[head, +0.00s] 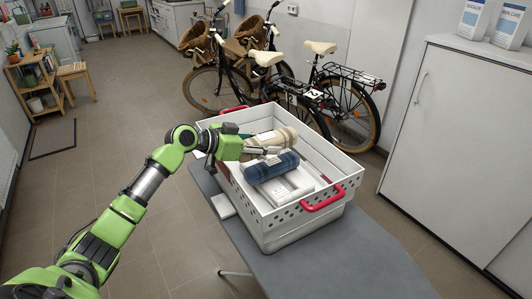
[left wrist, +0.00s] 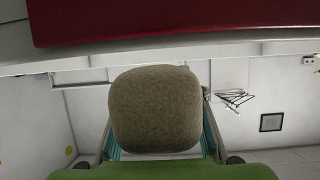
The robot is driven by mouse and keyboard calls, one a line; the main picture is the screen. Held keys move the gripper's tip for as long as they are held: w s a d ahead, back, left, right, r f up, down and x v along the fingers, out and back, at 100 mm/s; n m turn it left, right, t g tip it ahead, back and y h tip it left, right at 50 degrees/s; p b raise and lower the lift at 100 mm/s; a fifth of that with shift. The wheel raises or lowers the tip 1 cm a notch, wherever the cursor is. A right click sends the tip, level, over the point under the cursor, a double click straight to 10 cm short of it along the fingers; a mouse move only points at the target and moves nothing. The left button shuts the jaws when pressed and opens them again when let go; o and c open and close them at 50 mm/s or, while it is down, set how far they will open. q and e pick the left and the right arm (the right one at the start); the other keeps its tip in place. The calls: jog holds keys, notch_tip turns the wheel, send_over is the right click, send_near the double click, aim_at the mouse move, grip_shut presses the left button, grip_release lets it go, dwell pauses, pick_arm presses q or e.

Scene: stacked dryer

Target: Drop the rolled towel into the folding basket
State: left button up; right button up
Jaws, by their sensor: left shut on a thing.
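The folding basket (head: 285,232) is a white crate with perforated sides and red handles, standing open on a grey table. My left gripper (head: 268,150) reaches over its left side and is shut on a cream rolled towel (head: 280,136). In the left wrist view the end of this towel (left wrist: 155,108) fills the space between the fingers. The towel is within the basket's outline; how high it is above the floor of the basket I cannot tell. A dark blue roll (head: 271,167) lies beside it in the basket. My right gripper is not in view.
A flat white item (head: 284,188) lies inside the basket near the blue roll. The grey table (head: 340,262) is clear in front. Bicycles (head: 345,115) stand behind the basket. A white cabinet (head: 455,140) stands on the right.

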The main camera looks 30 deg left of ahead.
aim_at(266, 166)
pick_arm(q)
jog(key=shift+w+a+f, duration=0.2)
jog(key=shift+w+f, duration=0.2)
jog(key=shift+w, duration=0.05)
notch_tip(266, 166, down, 4)
jog(key=shift+w+a+r+p, duration=0.15)
jog(key=shift+r+p, duration=0.1)
jog(key=shift+p, duration=0.35)
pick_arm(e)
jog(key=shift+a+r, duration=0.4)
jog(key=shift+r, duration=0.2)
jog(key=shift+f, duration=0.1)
pick_arm(q)
jog(key=shift+f+b, duration=0.65)
jog(key=shift+b, duration=0.2)
jog(key=o, duration=1.3)
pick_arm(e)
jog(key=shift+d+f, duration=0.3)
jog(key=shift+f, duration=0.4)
